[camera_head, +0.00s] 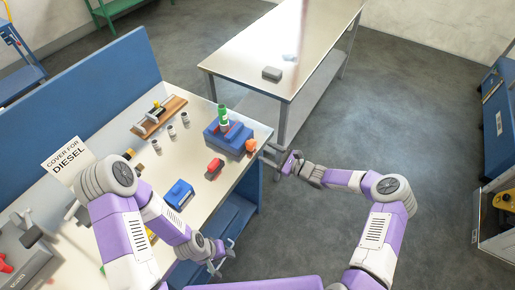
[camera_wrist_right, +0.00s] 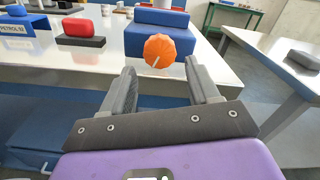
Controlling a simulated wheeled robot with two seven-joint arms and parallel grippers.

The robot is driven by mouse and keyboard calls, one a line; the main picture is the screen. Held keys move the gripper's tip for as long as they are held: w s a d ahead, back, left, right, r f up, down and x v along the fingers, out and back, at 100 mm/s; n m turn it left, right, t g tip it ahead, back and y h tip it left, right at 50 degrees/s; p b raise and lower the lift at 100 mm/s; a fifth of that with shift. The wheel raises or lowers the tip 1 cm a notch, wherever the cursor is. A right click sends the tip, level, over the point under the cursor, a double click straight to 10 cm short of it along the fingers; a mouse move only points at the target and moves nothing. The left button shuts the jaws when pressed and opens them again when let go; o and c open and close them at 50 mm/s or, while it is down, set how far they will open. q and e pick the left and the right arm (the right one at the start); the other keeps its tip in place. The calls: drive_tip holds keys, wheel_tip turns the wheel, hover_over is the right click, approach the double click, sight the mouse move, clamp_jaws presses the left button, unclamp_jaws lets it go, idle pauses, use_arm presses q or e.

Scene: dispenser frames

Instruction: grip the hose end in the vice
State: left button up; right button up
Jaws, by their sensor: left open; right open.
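A blue block-shaped fixture that looks like the vice (camera_head: 213,136) sits near the right end of the workbench, with an orange knob (camera_head: 250,146) on its near right side. A green and white upright piece (camera_head: 223,116) stands at its top; I cannot tell if this is the hose end. In the right wrist view the knob (camera_wrist_right: 159,50) is just beyond and between my open fingertips, in front of the blue body (camera_wrist_right: 150,40). My right gripper (camera_head: 269,155) is open and empty, apart from the knob. My left gripper (camera_head: 222,257) is open and empty beside the bench's front edge.
A red piece on a dark base (camera_head: 214,167), a blue box (camera_head: 179,194), small cups (camera_head: 171,130) and a wooden board with fittings (camera_head: 159,116) stand on the workbench. A second table (camera_head: 290,45) is behind; open floor lies to the right.

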sight(254, 146)
drive_tip(key=x, duration=0.5)
drive_tip(key=shift+w+a, duration=0.15)
drive_tip(key=shift+a, duration=0.1)
drive_tip(key=c, duration=0.8)
drive_tip(key=shift+o, duration=0.2)
drive_tip(key=m+b, duration=0.1)
drive_tip(key=m, duration=0.4)
drive_tip(key=shift+m, duration=0.3)
drive_tip(key=o, duration=0.8)
drive_tip(key=shift+c, duration=0.2)
drive_tip(key=shift+d, duration=0.1)
